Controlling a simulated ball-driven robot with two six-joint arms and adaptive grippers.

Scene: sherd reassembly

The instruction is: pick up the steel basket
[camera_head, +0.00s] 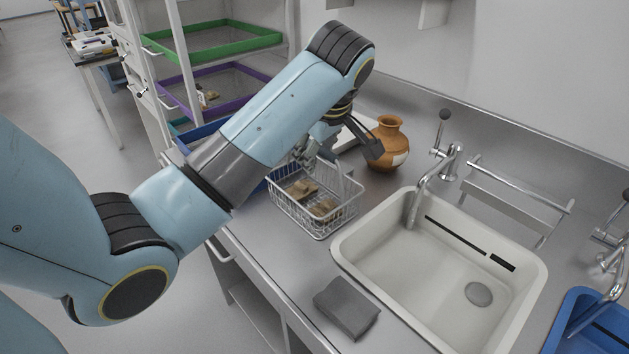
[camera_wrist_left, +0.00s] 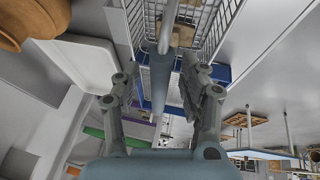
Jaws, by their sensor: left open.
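The steel basket (camera_head: 318,212) is a wire basket with an upright handle (camera_head: 341,180). It stands on the counter left of the sink and holds several brown sherds (camera_head: 303,189). My left gripper (camera_head: 313,154) is over the basket near the top of its handle, partly hidden by its own arm. In the left wrist view the gripper (camera_wrist_left: 160,80) is open, with a finger on either side of the grey handle bar (camera_wrist_left: 165,35). The basket's wire wall (camera_wrist_left: 222,22) shows beyond. I cannot tell whether the fingers touch the handle. My right gripper is not in view.
A brown jar (camera_head: 388,145) stands behind the basket, beside a white tray (camera_head: 354,132). The white sink (camera_head: 440,265) is close on the right. A rack with coloured trays (camera_head: 215,42) stands behind left.

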